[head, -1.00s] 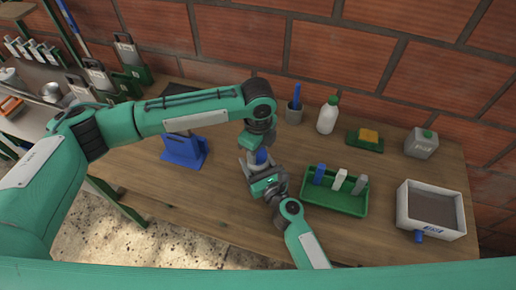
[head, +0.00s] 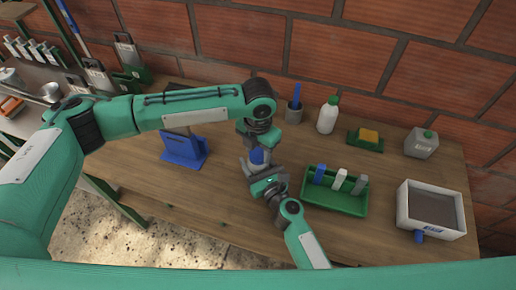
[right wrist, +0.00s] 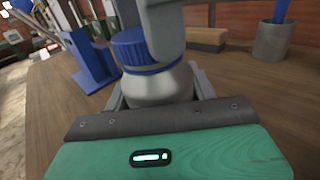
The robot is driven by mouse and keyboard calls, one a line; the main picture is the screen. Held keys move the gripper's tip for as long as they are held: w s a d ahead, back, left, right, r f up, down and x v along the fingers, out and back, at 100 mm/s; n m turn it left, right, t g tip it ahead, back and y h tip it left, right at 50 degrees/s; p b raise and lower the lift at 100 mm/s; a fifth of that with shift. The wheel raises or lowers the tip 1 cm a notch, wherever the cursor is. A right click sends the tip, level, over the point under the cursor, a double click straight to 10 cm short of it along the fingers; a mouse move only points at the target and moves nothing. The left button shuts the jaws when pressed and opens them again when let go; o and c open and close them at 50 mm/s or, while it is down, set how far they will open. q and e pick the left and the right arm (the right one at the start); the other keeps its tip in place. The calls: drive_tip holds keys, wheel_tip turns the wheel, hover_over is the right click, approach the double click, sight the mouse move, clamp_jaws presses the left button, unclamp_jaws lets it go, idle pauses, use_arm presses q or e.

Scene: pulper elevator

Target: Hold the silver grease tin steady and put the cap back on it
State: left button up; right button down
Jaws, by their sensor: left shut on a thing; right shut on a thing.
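The silver grease tin (right wrist: 160,86) stands upright between the fingers of my right gripper in the right wrist view. My right gripper (head: 258,174) is shut on the tin's body from the front. The blue cap (right wrist: 130,48) is at the top of the tin, touching or very close to its mouth; I cannot tell if it is seated. The cap also shows in the head view (head: 257,157). My left gripper (head: 254,148) comes down from above, shut on the cap. Its grey finger (right wrist: 162,30) hides part of the cap in the right wrist view.
A green tray (head: 335,205) with upright blue, white and grey pieces stands to the right. A blue stand (head: 183,150) is to the left. Behind are a grey cup (head: 294,114) and a white bottle (head: 327,118). A white box (head: 430,210) is far right. The front-left tabletop is clear.

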use_arm(q)
drive_tip(key=m, duration=0.3)
drive_tip(key=shift+d+r+m, duration=0.15)
drive_tip(key=shift+r+m, duration=0.05)
drive_tip(key=shift+m, duration=0.9)
drive_tip(key=shift+d+f+m, duration=0.1)
drive_tip(key=shift+m, duration=1.2)
drive_tip(key=o, duration=1)
drive_tip(key=shift+a+f, duration=0.1)
drive_tip(key=shift+a, duration=0.1)
drive_tip(key=shift+c, duration=0.2)
